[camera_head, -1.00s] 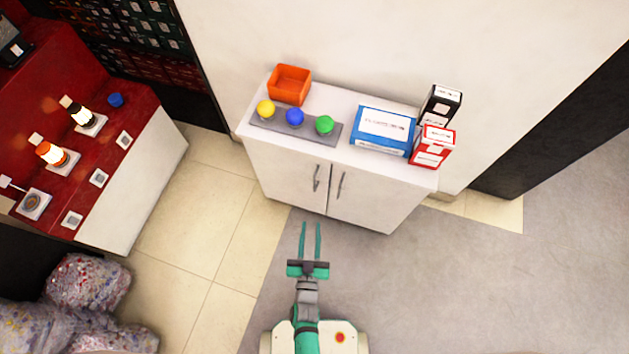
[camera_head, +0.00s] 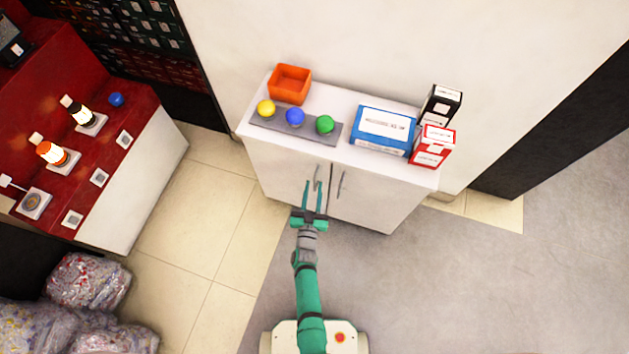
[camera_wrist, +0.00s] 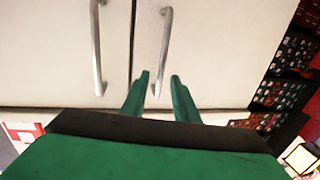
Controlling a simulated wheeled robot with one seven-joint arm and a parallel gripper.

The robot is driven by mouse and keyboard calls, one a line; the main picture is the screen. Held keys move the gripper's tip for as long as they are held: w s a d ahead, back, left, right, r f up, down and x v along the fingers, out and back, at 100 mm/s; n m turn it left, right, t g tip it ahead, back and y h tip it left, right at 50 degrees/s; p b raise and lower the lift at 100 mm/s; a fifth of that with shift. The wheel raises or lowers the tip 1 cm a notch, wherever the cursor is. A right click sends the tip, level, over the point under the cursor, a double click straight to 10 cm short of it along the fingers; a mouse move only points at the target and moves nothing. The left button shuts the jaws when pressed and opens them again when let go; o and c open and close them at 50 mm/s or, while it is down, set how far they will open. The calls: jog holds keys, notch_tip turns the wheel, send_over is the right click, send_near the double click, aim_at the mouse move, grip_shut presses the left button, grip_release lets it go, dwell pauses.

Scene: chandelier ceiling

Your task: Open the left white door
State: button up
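The left white door (camera_head: 282,172) of a low white cabinet is closed, with a slim metal handle (camera_head: 317,172) near its right edge. In the wrist view, which looks turned over, this door (camera_wrist: 215,50) is on the right and its handle (camera_wrist: 165,42) is upright near the centre. My gripper (camera_head: 313,185) is open in front of the left door, at its handle. In the wrist view, the handle's lower end shows in the gap between the two green fingers (camera_wrist: 160,78). I cannot tell whether they touch it.
The right door (camera_head: 375,198) is closed, with its own handle (camera_head: 340,184) close by. On the cabinet top (camera_head: 345,158) are an orange bin (camera_head: 290,84), coloured balls and boxes. A red display counter (camera_head: 95,150) stands left. Grey floor (camera_head: 460,290) is clear at right.

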aim_at(315, 181)
jog(key=shift+w+d, duration=0.2)
jog(key=shift+w, duration=1.45)
grip_shut()
